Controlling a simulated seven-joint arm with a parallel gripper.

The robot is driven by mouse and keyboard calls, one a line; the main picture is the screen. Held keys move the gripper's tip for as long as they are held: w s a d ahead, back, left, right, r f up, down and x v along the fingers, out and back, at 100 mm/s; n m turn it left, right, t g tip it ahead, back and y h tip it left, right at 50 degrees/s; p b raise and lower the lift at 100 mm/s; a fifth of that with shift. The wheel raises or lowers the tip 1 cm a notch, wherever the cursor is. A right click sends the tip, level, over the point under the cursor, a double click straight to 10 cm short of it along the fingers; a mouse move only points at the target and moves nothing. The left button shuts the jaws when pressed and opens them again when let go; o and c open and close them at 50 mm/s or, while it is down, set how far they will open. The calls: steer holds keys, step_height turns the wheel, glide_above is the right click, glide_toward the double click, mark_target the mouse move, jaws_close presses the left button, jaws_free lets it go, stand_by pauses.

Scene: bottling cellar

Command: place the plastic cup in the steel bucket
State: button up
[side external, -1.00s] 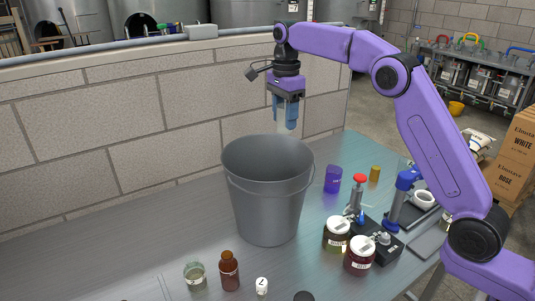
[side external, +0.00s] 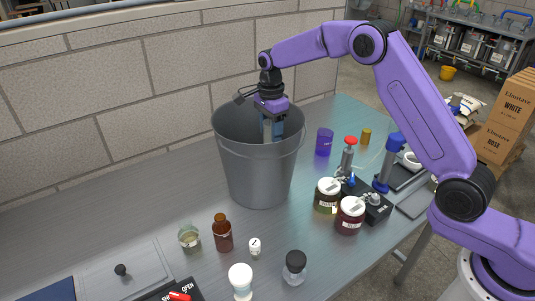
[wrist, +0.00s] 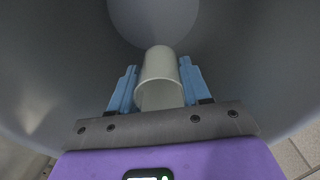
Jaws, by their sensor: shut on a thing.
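The steel bucket (side external: 258,165) stands upright on the metal bench, a tall grey pail with a wide open top. My gripper (side external: 272,130) reaches down through its mouth, with the fingertips below the rim. In the wrist view my gripper (wrist: 159,88) has its blue fingers shut on the whitish plastic cup (wrist: 160,65), one finger on each side. The cup is inside the bucket, surrounded by its grey walls (wrist: 60,50). In the side view the cup is mostly hidden by the fingers and bucket. I cannot tell whether the cup touches the bucket floor.
Right of the bucket stand a purple cup (side external: 324,142), two labelled jars (side external: 349,215) and a red-topped device (side external: 347,155). In front are a brown bottle (side external: 222,234), a small glass jar (side external: 189,237) and a white bottle (side external: 240,280). A block wall (side external: 110,120) rises behind.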

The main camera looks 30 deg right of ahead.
step_height(320, 180, down, 14)
steer(key=shift+r, duration=0.1)
stand_by(0.4)
steer(key=o, duration=1.1)
steer(key=shift+c, duration=0.2)
step_height(320, 180, up, 12)
steer(key=shift+r, duration=0.1)
steer(key=shift+a, duration=0.1)
